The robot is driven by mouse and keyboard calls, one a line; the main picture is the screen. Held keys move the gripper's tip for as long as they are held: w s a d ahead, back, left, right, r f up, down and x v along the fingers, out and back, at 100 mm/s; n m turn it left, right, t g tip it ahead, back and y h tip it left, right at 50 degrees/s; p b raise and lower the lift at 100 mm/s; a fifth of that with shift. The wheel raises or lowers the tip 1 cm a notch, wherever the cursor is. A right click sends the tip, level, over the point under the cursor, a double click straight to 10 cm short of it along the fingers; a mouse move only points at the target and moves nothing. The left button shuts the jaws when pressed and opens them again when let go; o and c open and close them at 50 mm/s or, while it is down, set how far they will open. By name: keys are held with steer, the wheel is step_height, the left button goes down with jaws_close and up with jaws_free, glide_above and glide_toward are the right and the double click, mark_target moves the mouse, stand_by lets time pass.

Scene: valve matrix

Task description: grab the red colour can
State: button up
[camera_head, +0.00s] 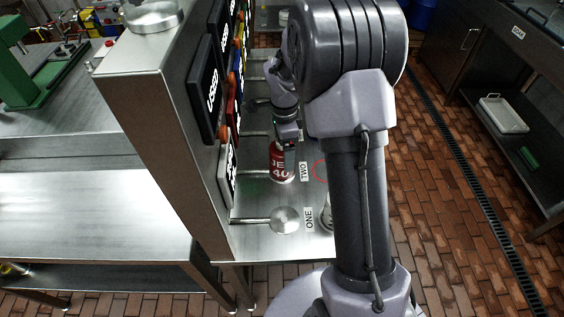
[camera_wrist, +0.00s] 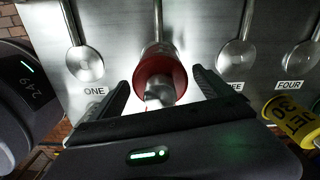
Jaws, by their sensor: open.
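The red can (camera_head: 282,168), with white lettering, stands upright on the steel shelf (camera_head: 258,238) beside the label TWO (camera_head: 304,171) in the head view. In the wrist view the red can (camera_wrist: 160,68) is in the middle, its silver top toward the camera. My gripper (camera_wrist: 160,88) is open, with one dark finger on each side of the can and visible gaps between. In the head view my gripper (camera_head: 288,146) is at the can's top, partly hidden by my arm. I cannot tell whether the fingers touch the can.
Round-ended metal levers stand by labels ONE (camera_wrist: 95,91) and FOUR (camera_wrist: 290,85). One lever (camera_head: 284,219) lies in front of the can. A yellow can (camera_wrist: 290,118) is at the right of the wrist view. A steel panel with dark signs (camera_head: 207,88) borders the shelf's left.

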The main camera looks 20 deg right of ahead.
steer(key=f, duration=0.1)
steer(key=f+b, duration=0.1)
steer(key=f, duration=0.1)
steer(key=shift+a+f, duration=0.25)
steer(key=shift+f, duration=0.1)
steer(key=shift+r, duration=0.15)
steer(key=shift+w, duration=0.1)
jaws_close()
steer(key=shift+r, duration=0.15)
